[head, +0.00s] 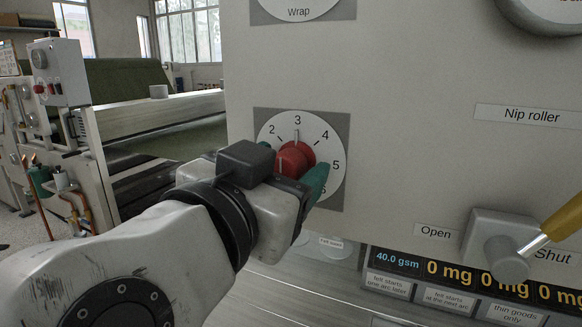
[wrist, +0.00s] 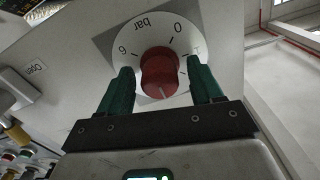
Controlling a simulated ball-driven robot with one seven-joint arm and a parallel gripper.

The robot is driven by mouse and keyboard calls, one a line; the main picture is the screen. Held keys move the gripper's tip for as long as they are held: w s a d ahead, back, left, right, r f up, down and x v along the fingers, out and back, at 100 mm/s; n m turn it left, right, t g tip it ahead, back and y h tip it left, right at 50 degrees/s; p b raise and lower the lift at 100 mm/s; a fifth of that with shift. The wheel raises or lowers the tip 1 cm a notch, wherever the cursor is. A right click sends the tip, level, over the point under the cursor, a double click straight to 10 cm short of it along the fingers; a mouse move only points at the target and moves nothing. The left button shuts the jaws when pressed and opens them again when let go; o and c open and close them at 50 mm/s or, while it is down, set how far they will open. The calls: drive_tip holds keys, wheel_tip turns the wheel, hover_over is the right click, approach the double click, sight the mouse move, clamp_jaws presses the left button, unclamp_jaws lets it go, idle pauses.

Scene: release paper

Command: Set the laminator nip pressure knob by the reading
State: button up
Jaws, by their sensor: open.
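The red knob (head: 296,157) sits at the centre of a round white dial (head: 327,143) on a grey square plate. Numbers 2, 3, 4 and 5 show in the head view, and a white mark at the knob's top edge points near 3. In the wrist view the knob (wrist: 159,70) and dial appear upside down, with "bar", 0 and 6 readable. My gripper (wrist: 163,76) is open, with one green finger on each side of the knob and small gaps visible. In the head view my gripper (head: 291,166) partly covers the dial's lower left.
A dark display (head: 447,274) below reads 40.0 gsm and several "0 mg" values, above small note labels. A grey valve with a yellow lever (head: 560,221) stands at right between "Open" and "Shut". A "Wrap" dial (head: 300,4) is above. A roller machine (head: 150,115) stands left.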

drive_tip(key=b+v, duration=0.2)
drive_tip(key=v, duration=0.8)
drive_tip(key=shift+s, duration=0.25)
drive_tip(key=shift+s+a, duration=0.1)
drive_tip(key=shift+a, duration=0.05)
